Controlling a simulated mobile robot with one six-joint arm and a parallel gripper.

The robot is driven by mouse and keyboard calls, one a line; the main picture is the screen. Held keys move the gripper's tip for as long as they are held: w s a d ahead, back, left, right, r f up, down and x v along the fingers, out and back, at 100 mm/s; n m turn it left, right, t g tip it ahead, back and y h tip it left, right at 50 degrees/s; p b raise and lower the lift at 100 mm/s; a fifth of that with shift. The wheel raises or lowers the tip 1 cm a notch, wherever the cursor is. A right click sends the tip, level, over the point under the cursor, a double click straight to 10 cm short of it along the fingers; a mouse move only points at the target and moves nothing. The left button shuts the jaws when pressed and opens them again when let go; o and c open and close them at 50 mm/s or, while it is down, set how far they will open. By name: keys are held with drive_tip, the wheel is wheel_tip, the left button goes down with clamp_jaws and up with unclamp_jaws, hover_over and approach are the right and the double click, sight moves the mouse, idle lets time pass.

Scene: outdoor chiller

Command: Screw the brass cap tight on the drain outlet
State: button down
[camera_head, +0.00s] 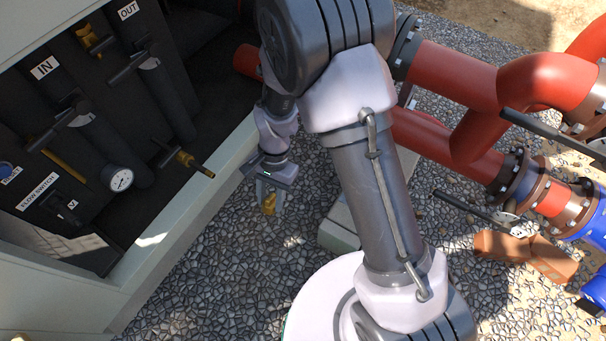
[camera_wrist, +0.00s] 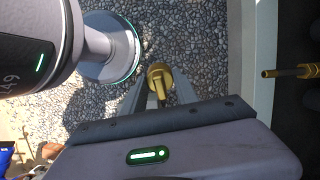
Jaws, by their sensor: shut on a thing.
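The brass cap (camera_head: 268,206) is held at the tips of my gripper (camera_head: 268,196), over the pebbled ground outside the cabinet. In the wrist view the cap (camera_wrist: 160,73) shows between the fingertips of my gripper (camera_wrist: 156,92), which is shut on it. The drain outlet (camera_head: 187,159) is a brass valve with a thin pipe end, sticking out of the open cabinet toward the lower right. It also shows at the right edge of the wrist view (camera_wrist: 296,71), its tip pointing left. Cap and outlet are clearly apart. The cap's inside cannot be made out.
The cabinet's pale lower sill (camera_head: 160,235) runs below the outlet. A round gauge (camera_head: 120,179) and dark insulated pipes sit inside. Open pebbled ground lies between the sill and my base.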

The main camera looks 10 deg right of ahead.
drive_tip(key=w+a+f+m+t+y+p, duration=0.1)
drive_tip(key=w+a+f+m+y, duration=0.15)
drive_tip(key=a+m+y, duration=0.35)
drive_tip(key=w+a+f+m+t+y+p, duration=0.1)
drive_tip(key=w+a+f+m+y, duration=0.2)
drive_tip(key=a, duration=0.5)
drive_tip(key=w+d+f+m+t+y+p, duration=0.1)
drive_tip(key=w+d+f+m+t, duration=0.3)
drive_tip(key=f+m+t, duration=0.5)
drive_tip(key=w+m+t, duration=0.1)
drive_tip(key=t, duration=0.1)
drive_tip(key=shift+w+f+t, duration=0.2)
drive_tip(key=shift+f+t, duration=0.1)
drive_tip(key=shift+t, duration=0.1)
drive_tip(key=shift+r+b+x, duration=0.25)
drive_tip(key=shift+b+x, duration=0.65)
drive_tip(key=shift+x, duration=0.5)
drive_tip(key=shift+r+b+x, duration=0.2)
drive_tip(key=shift+b+x, duration=0.65)
drive_tip(key=shift+x, duration=0.55)
drive_tip(key=shift+a, duration=0.1)
